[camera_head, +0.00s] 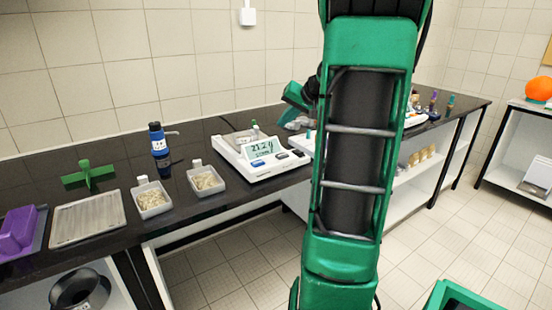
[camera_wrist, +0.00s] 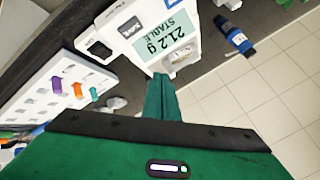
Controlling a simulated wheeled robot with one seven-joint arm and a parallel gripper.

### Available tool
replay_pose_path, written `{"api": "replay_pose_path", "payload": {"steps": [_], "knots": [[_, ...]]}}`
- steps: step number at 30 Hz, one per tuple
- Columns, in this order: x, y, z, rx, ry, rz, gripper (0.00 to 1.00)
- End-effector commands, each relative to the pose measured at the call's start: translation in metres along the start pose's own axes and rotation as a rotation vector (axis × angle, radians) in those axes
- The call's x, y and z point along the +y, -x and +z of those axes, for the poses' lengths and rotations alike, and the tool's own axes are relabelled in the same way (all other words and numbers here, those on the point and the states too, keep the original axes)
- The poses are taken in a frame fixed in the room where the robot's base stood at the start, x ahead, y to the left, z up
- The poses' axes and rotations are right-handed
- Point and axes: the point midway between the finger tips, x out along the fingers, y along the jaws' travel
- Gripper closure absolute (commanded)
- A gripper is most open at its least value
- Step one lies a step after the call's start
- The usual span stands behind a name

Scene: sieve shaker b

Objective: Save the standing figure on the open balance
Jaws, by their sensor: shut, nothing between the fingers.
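The open balance (camera_head: 262,172) stands on the dark bench, white, with a lit display (camera_head: 262,149) reading about 21.2 g. In the wrist view the display (camera_wrist: 164,32) reads 21.2 g and STABLE. Blue and dark keys (camera_head: 270,160) lie along the balance's front. My gripper (camera_head: 297,96) is above the bench, right of and beyond the balance. In the wrist view its green fingers (camera_wrist: 160,92) are shut and empty, their tips close to the balance's edge; contact cannot be told.
A white rack with coloured pieces (camera_wrist: 72,92) is near my gripper. My arm hides the bench centre.

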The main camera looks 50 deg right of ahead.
Motion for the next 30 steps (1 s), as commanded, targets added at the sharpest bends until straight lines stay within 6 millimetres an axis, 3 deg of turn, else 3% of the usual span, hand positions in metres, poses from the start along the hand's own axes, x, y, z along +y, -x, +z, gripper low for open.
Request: {"api": "replay_pose_path", "payload": {"steps": [11,30], "knots": [[0.003,-0.004,0.004,-0.003,0.001,0.001,1.00],[0.039,-0.054,0.041,-0.004,0.000,0.002,1.00]]}}
